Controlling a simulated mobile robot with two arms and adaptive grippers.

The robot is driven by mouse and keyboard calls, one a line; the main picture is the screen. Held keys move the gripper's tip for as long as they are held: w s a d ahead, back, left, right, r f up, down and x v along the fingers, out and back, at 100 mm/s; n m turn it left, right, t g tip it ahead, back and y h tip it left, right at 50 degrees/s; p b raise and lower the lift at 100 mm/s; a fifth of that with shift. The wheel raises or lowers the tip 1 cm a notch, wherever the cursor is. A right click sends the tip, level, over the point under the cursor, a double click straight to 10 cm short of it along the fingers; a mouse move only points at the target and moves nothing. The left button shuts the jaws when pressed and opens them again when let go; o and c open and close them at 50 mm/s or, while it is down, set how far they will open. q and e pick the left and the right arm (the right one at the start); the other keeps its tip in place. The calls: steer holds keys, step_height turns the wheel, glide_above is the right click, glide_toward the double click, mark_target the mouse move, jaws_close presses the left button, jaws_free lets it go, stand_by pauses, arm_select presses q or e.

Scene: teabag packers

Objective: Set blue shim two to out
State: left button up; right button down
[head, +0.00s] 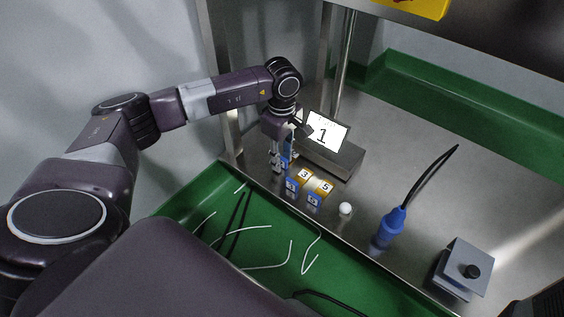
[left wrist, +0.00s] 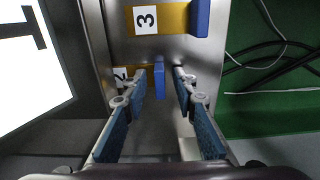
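My left gripper (head: 277,161) reaches down at the left end of a row of numbered yellow and blue pieces beside the display. In the left wrist view the gripper (left wrist: 160,74) is open, with one finger on each side of a small blue shim (left wrist: 160,84). Gaps show between the shim and both fingertips. Next to it is a yellow piece (left wrist: 150,67) whose label, partly hidden by a finger, appears to read 2. In the head view the gripper largely covers this shim. My right gripper is not in view.
Yellow piece 3 (left wrist: 172,19) with its blue shim (left wrist: 200,18) is alongside; blue shim 5 (head: 313,199) is farther along. The display (head: 325,134) showing 1 stands close behind. A white ball (head: 345,208), blue plug (head: 391,223) and grey knob box (head: 464,269) lie rightward. Cables lie in the green tray (head: 275,262).

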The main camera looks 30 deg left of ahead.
arm_select(q)
steer(key=shift+c, duration=0.3)
jaws_close()
